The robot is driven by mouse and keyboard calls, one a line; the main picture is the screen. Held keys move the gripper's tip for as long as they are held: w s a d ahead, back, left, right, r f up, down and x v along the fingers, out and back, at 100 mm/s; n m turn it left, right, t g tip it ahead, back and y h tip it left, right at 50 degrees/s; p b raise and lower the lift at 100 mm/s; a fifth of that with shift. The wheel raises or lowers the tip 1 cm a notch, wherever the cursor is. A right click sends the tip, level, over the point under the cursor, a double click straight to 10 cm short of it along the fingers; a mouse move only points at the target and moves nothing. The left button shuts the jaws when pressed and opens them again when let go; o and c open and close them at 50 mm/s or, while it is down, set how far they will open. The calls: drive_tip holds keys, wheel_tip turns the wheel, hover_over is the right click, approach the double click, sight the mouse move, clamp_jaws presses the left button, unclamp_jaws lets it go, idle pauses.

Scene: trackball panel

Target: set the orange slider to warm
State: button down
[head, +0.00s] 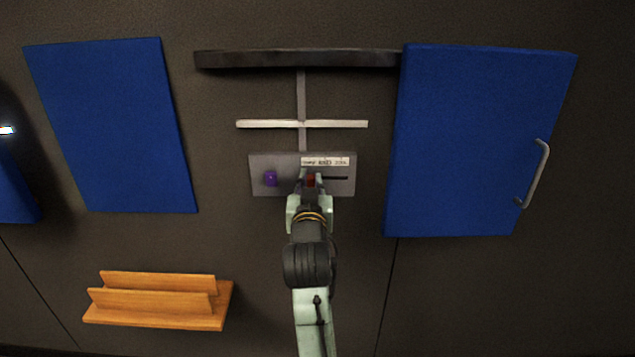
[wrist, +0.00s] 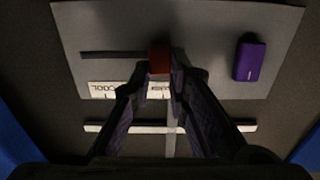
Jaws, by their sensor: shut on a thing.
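The orange slider (wrist: 160,57) looks red-orange in the wrist view, where the panel appears upside down. It also shows as a small red piece in the head view (head: 310,181). It sits at the left end of its dark slot (head: 335,178) in the head view, below the left part of the white label (head: 326,161). COOL reads at the label's far end from the slider; the word between my fingers is too small to read surely. My gripper (wrist: 161,76) is shut on the slider, a finger on each side. Its fingers hide part of the label.
A white bar (head: 260,124) and a dark shelf (head: 230,59) are above. A blue door (head: 470,150) with a handle (head: 535,175) is right. An orange rack (head: 150,318) is lower left.

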drive_tip(key=shift+a, duration=0.45)
drive_tip(key=c, duration=1.5)
unclamp_jaws()
drive_tip(key=s, duration=0.7)
drive_tip(key=shift+s, duration=0.25)
